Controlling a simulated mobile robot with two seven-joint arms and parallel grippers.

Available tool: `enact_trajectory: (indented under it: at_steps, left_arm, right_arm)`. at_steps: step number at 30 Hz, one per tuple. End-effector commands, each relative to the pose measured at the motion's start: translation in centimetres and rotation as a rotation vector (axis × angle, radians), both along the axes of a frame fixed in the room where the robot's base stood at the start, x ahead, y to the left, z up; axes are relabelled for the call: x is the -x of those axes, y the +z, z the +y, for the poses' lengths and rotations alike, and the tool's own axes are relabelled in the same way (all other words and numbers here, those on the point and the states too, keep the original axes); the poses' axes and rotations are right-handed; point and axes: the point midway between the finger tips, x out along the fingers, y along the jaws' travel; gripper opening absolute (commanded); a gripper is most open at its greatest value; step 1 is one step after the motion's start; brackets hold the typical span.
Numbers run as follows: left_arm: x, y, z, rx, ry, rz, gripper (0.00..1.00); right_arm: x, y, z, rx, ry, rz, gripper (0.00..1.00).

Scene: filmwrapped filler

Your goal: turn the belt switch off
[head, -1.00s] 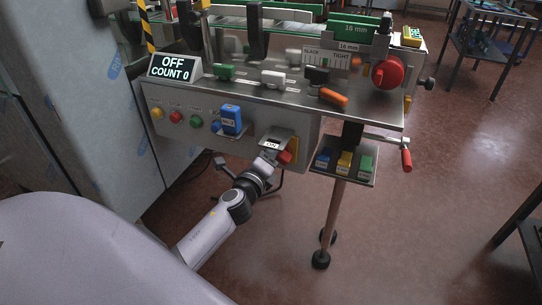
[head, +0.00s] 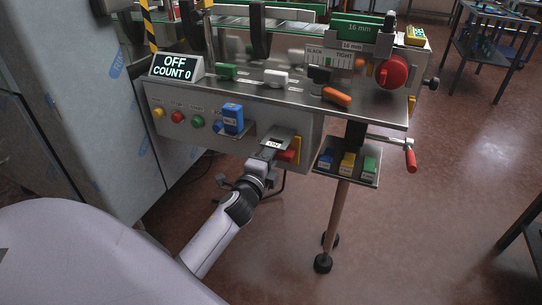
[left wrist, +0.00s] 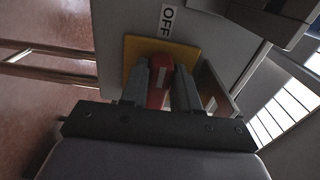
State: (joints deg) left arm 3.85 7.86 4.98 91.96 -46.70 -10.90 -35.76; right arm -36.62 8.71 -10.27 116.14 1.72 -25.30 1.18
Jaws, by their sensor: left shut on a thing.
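The belt switch is a red handle (left wrist: 158,88) on a yellow plate (left wrist: 131,58), on the front panel of the machine. A label reading OFF (left wrist: 168,18) sits beside the plate in the left wrist view. In the head view the switch's yellow plate (head: 297,145) shows at the panel's right end, under a small hood with an ON label (head: 274,143). My left gripper (left wrist: 160,80) is shut on the red handle, one finger on each side. In the head view my left gripper (head: 262,160) hides part of the switch. My right gripper is not in view.
A display (head: 175,67) on the machine reads OFF, COUNT 0. Coloured buttons (head: 178,117) and a blue box (head: 232,119) are left of the switch. A small shelf with coloured blocks (head: 346,163) and a red-handled crank (head: 410,158) stand to the right.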

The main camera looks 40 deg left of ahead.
Motion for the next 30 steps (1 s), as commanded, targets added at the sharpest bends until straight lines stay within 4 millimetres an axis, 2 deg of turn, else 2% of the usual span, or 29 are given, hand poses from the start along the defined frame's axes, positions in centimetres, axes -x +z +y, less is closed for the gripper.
enact_trajectory:
  at_steps: [11,12,13,23,30]
  left_arm:
    - [0.0,-0.1,0.0,0.011,0.000,0.000,0.00]
    - [0.0,-0.1,0.0,0.011,0.000,0.000,0.43]
    - [0.0,-0.1,0.0,0.011,0.000,-0.001,0.51]
    - [0.2,-0.1,-0.1,0.007,0.000,0.000,0.51]
    - [2.6,-0.1,-0.6,0.008,0.000,0.001,0.51]
  right_arm:
    - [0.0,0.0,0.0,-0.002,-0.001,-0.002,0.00]
    - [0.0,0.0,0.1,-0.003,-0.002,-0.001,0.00]
    - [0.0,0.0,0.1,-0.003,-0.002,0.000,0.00]
    - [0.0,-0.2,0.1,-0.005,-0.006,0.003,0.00]
    - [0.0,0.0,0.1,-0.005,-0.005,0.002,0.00]
